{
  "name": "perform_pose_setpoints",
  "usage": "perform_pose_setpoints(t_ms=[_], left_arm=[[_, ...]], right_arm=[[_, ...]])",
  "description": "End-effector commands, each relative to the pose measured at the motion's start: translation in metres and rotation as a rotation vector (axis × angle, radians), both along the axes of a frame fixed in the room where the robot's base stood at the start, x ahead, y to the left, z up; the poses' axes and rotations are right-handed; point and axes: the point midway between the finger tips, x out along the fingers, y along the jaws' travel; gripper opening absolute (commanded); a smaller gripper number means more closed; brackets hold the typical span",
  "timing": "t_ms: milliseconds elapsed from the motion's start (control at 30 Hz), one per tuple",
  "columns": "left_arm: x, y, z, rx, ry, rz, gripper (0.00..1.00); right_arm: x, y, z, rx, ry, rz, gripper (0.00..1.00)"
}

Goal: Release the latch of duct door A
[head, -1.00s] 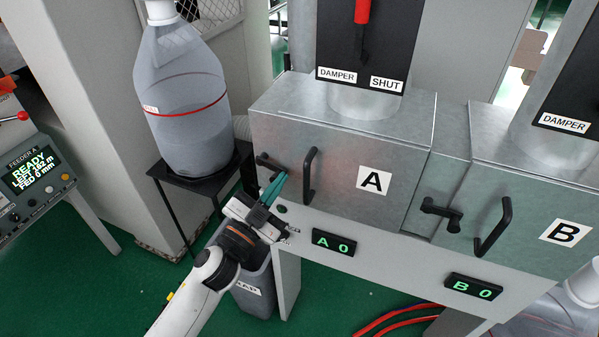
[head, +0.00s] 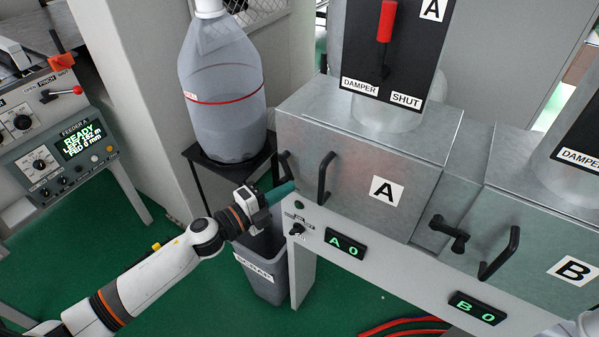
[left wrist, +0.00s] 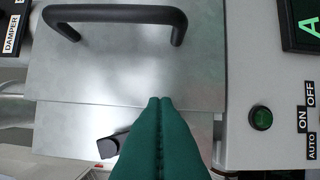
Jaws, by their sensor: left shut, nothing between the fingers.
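Duct door A (head: 350,180) is a grey metal panel with an "A" label, and it looks closed. Its black bar handle (head: 325,177) stands near its left side. The black latch (head: 285,165) is at the door's left edge and appears upright; the left wrist view shows part of it (left wrist: 108,147) beside my fingers. My left gripper (head: 288,188) has green fingers, shut and empty, just below the latch and left of the handle. In the left wrist view the fingertips (left wrist: 160,100) overlap the door seam and hide part of the latch. I cannot tell whether they touch it. My right gripper is not in view.
Below the door are a green lamp (head: 299,205), a selector switch (head: 298,229) and the A display (head: 346,243). A scrap bin (head: 268,278) stands below my gripper. Door B (head: 540,260) is at the right.

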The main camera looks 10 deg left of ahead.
Motion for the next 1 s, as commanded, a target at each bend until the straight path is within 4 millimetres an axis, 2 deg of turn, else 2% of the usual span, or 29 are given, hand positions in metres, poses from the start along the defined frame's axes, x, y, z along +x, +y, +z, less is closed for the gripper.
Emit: perform_pose_setpoints(t_ms=[233, 467, 1000], left_arm=[[0.003, 0.011, -0.003, 0.167, -0.054, 0.002, 0.00], [0.004, 0.015, -0.006, 0.166, -0.054, 0.002, 0.00], [0.005, 0.017, -0.007, 0.163, -0.053, 0.003, 0.00]], right_arm=[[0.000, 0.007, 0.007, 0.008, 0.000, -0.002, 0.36], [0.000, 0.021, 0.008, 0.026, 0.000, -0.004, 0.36], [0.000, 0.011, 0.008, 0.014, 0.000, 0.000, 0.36]])
